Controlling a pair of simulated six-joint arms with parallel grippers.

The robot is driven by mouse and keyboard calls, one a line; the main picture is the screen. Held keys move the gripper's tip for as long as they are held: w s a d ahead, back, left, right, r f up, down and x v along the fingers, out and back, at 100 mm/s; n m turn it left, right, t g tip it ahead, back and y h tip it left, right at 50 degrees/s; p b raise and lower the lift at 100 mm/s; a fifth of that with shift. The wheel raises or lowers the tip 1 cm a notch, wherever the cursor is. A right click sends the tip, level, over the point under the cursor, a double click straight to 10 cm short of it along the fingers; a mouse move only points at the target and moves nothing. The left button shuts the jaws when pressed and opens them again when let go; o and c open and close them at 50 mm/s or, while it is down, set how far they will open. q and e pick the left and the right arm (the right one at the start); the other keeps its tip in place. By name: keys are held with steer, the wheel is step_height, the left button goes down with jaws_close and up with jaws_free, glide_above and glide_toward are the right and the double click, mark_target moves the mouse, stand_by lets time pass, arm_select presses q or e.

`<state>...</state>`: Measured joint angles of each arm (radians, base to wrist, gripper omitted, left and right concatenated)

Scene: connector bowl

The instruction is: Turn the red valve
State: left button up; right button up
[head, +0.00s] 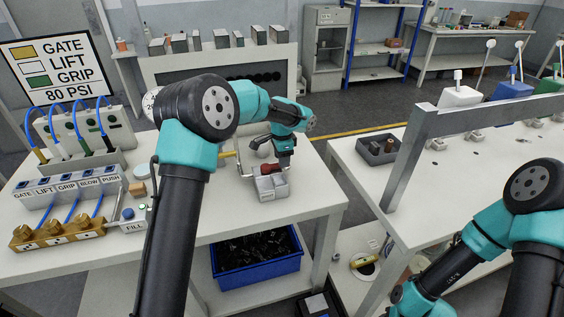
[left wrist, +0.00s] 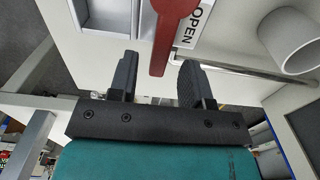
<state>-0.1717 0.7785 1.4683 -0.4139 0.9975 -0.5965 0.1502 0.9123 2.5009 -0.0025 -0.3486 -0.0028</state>
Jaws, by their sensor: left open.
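The red valve (head: 269,169) shows as a small red part on a grey block (head: 268,189) on the left table, partly hidden by my left gripper (head: 284,160).
A grey pipe end (left wrist: 298,40) is beside the label. Labelled hose blocks (head: 72,188) and brass fittings (head: 57,234) stand at the table's left. A blue bin (head: 256,279) sits below. A metal rail (head: 420,135) crosses the right table. The table's front right is clear.

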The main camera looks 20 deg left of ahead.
arm_select(q)
steer(key=shift+f, duration=0.95)
jaws_close()
